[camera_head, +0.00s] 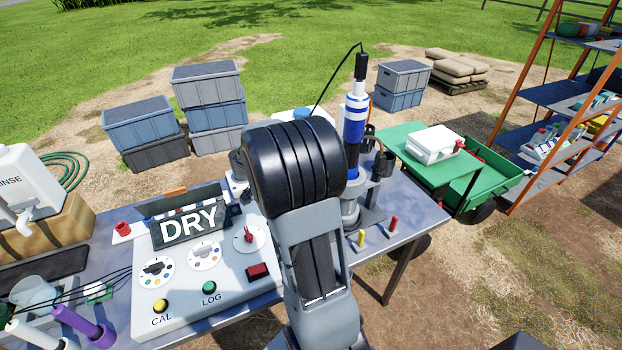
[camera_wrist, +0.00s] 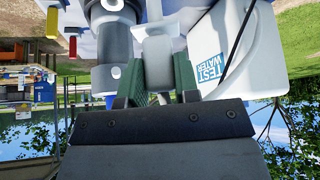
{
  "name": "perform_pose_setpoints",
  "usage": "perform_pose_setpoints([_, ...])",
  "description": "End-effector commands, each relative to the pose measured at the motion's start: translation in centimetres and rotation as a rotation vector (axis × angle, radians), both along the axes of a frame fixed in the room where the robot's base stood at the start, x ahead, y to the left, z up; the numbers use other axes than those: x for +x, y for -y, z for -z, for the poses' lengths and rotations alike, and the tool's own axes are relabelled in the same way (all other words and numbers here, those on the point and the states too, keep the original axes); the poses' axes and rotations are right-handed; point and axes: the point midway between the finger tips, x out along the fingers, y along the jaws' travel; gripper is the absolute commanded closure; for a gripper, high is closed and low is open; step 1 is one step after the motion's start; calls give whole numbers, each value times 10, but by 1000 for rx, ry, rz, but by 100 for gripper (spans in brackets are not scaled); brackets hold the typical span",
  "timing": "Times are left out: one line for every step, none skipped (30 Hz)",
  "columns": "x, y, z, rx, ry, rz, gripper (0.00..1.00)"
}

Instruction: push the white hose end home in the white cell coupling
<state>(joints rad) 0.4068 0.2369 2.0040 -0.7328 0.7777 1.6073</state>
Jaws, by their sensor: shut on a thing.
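In the wrist view my gripper (camera_wrist: 160,76) is shut on a pale grey-white piece (camera_wrist: 158,58), which looks like the white hose end, held between green-padded fingers. The piece runs up the picture towards a pale part at the top edge. I cannot tell whether that part is the white cell coupling, or whether the two touch. In the head view my arm hides the gripper, the hose end and the coupling. A blue-and-white banded probe (camera_head: 355,118) stands upright just right of my arm.
A grey cylinder (camera_wrist: 109,45) stands close left of the held piece in the wrist view, and a white test-water container (camera_wrist: 240,75) close right. In the head view a meter box (camera_head: 185,300) reading DRY sits left of my arm. Yellow and red pegs (camera_head: 393,224) stand right.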

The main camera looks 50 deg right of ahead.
Motion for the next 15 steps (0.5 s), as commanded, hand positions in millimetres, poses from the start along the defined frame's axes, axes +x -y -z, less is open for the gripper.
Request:
perform_pose_setpoints([-13,13,-5,-1,3,94,90])
perform_pose_setpoints([-21,19,-7,-1,2,147,90])
perform_pose_setpoints([-29,26,-11,0,3,209,90])
perform_pose_setpoints([-35,31,-13,0,3,251,90])
perform_pose_setpoints([-40,35,-14,0,3,286,90])
perform_pose_setpoints([-47,39,-17,0,2,330,90])
perform_pose_setpoints([-50,42,-18,0,2,356,90])
perform_pose_setpoints([-54,44,-19,1,2,379,90])
perform_pose_setpoints([-57,47,-21,1,3,405,90])
perform_pose_setpoints([-59,48,-22,1,3,419,90])
perform_pose_setpoints([-61,49,-22,1,3,430,90])
perform_pose_setpoints([-62,50,-23,0,2,440,90])
perform_pose_setpoints([-63,51,-23,0,2,446,90])
perform_pose_setpoints([-64,51,-24,0,2,450,90])
perform_pose_setpoints([-64,51,-24,0,2,452,90])
